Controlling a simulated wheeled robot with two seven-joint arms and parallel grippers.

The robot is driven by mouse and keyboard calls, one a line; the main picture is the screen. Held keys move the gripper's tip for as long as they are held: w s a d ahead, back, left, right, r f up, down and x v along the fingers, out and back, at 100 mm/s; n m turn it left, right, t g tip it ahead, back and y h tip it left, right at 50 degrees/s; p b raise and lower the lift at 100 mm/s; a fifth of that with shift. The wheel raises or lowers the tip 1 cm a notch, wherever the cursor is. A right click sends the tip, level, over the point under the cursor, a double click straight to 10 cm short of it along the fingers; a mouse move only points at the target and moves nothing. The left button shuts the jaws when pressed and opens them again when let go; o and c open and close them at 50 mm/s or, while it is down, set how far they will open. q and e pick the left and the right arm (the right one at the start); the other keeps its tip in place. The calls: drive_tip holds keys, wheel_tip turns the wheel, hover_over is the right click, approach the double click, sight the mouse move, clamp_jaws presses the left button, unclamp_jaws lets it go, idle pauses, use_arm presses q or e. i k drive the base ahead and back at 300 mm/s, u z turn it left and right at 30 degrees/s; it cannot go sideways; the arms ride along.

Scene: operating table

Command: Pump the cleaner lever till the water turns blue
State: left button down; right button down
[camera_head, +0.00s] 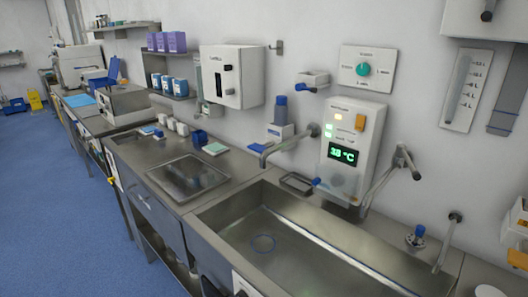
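The steel sink (231,212) is in the lower right of the head view. I cannot tell for sure which part is the cleaner lever. A wall dispenser (312,77) with a blue-tipped arm (308,89) is above the sink's back edge. A blue bottle (281,107) stands in a white holder (280,131) left of the control box. Neither of my grippers is in view.
A control box (351,143) reading 38 °C hangs behind the sink, beside a jointed metal arm (386,178). A curved spout (283,145) and an upright pipe (448,240) reach over the sink. The steel counter (133,152) on the left holds small containers. Blue floor is free at left.

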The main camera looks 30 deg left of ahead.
sight(258, 147)
drive_tip(key=z, duration=1.95)
drive_tip(key=k, duration=1.45)
drive_tip(key=u, duration=1.9)
drive_tip(key=i, duration=1)
drive_tip(key=z, duration=0.05)
